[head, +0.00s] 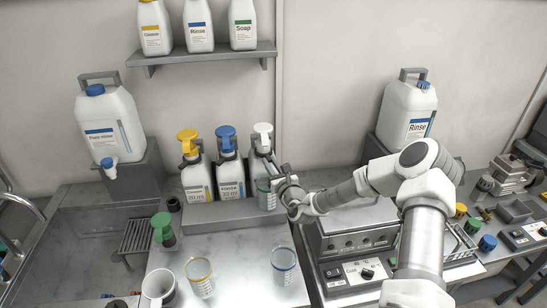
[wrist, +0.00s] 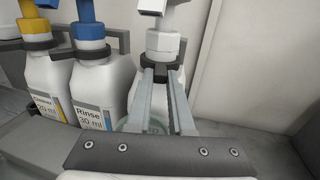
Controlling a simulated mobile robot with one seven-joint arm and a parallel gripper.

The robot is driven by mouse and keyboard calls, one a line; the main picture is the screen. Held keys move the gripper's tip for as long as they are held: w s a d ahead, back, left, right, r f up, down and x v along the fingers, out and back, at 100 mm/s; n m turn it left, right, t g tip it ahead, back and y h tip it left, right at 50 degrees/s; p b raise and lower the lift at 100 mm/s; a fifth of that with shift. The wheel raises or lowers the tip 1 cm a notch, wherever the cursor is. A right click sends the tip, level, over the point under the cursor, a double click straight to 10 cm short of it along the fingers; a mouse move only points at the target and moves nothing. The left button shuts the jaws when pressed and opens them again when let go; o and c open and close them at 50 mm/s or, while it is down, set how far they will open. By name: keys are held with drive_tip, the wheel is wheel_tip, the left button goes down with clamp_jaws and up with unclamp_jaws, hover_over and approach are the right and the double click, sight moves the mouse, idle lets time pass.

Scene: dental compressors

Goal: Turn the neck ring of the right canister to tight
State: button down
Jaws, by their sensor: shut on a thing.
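The right canister (head: 257,166) is a white bottle with a white pump head (head: 262,129), at the right end of a row of three. In the wrist view its white faceted neck ring (wrist: 162,44) sits above a dark collar (wrist: 158,60). My gripper (head: 277,168) reaches in from the right at neck height. In the wrist view the two long grey fingers of my gripper (wrist: 162,76) point at the neck, one on each side, and are shut on the neck ring. The exact contact is partly hidden. The fingers cover much of the canister's front.
The blue-headed Rinse canister (wrist: 95,88) stands close on the left, with the yellow-headed one (wrist: 45,85) beyond. A clear cup (head: 266,194) stands before the right canister. A grey metal unit (head: 350,238) lies below my arm. The wall is close behind.

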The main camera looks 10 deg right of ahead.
sight(260, 156)
drive_tip(key=shift+s+a+m+h+p, duration=0.1)
drive_tip(key=shift+a+m+h+p, duration=0.35)
drive_tip(key=shift+m+h+p, duration=0.6)
drive_tip(key=shift+w+a+m+h+p, duration=0.1)
drive_tip(key=shift+a+m+h+p, duration=0.6)
drive_tip(key=shift+h, duration=0.65)
drive_tip(key=shift+s+a+m+h+p, duration=0.1)
drive_tip(key=shift+a+m+h+p, duration=0.15)
drive_tip(key=shift+m+h+p, duration=0.65)
drive_tip(key=shift+w+a+m+g+h+p, duration=0.15)
drive_tip(key=shift+a+m+g+h, duration=0.3)
drive_tip(key=shift+h, duration=0.55)
drive_tip(key=shift+w+a+m+g+h+p, duration=0.1)
drive_tip(key=shift+a+m+g+h, duration=0.1)
drive_tip(key=shift+m+h, duration=0.6)
drive_tip(key=shift+w+a+m+g+h+p, duration=0.15)
drive_tip(key=shift+a+m+g+h, duration=0.15)
drive_tip(key=shift+h, duration=0.9)
drive_tip(key=shift+w+a+m+g+h, duration=0.2)
drive_tip(key=shift+a+m+g+h, duration=0.1)
drive_tip(key=shift+m+g+h, duration=0.4)
drive_tip(key=c, duration=0.8)
unclamp_jaws()
drive_tip(key=shift+s+a, duration=0.1)
